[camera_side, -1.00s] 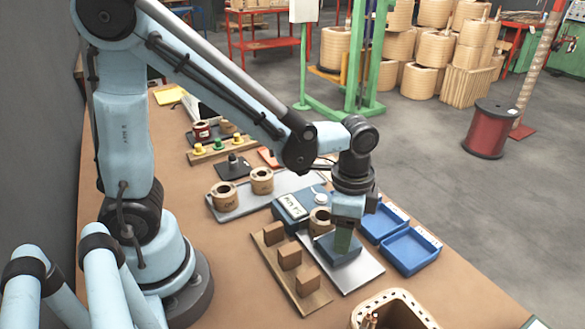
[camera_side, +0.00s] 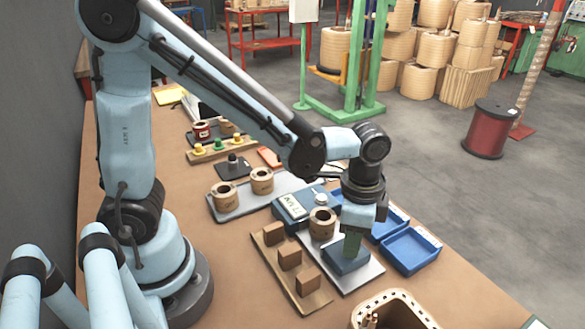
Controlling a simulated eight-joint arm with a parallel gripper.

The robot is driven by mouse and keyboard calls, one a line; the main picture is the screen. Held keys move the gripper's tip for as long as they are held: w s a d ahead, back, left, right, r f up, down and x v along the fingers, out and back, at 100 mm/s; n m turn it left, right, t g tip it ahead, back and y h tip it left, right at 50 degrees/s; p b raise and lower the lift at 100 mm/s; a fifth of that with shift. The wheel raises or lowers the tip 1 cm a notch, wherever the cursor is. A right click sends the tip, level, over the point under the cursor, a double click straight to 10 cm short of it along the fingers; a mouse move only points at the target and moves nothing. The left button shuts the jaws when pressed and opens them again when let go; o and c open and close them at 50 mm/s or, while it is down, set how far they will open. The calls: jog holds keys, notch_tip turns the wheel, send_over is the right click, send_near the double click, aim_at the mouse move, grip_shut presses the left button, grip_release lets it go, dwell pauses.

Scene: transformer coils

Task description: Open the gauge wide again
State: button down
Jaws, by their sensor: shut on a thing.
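The gauge has a blue body with a white display (camera_side: 291,206) at one end of a grey metal plate (camera_side: 366,273). A blue sliding block (camera_side: 347,262) sits toward the plate's near end. A small brown coil (camera_side: 322,224) stands on the plate between body and block, with a clear gap between coil and block. My gripper (camera_side: 353,236) points down and is shut on the upright greenish handle (camera_side: 351,246) of the block. The gripper hides part of the plate behind it.
A wooden strip with several brown blocks (camera_side: 290,257) lies left of the plate. Blue trays (camera_side: 409,252) stand to the right. Two coils (camera_side: 225,196) stand on a grey plate farther back. A large perforated coil form (camera_side: 395,310) is at the front.

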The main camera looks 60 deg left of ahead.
jog(key=shift+d, duration=0.55)
jog(key=c, duration=0.9)
grip_release()
jog(key=shift+r, duration=0.1)
notch_tip(320, 180, up, 12)
jog(key=shift+a, duration=0.1)
jog(key=a+f+n+t, duration=0.1)
jog(key=a+n+t, duration=0.1)
jog(key=a+n, duration=0.1)
jog(key=s+a+f+n+t, duration=0.1)
jog(key=a+n+t, duration=0.1)
jog(key=a+n, duration=0.1)
jog(key=s+a+f+n+t, duration=0.1)
jog(key=a+n+t, duration=0.2)
jog(key=a, duration=0.2)
jog(key=shift+s+a+f, duration=0.15)
jog(key=shift+s+a, duration=0.1)
jog(key=shift+a, duration=0.05)
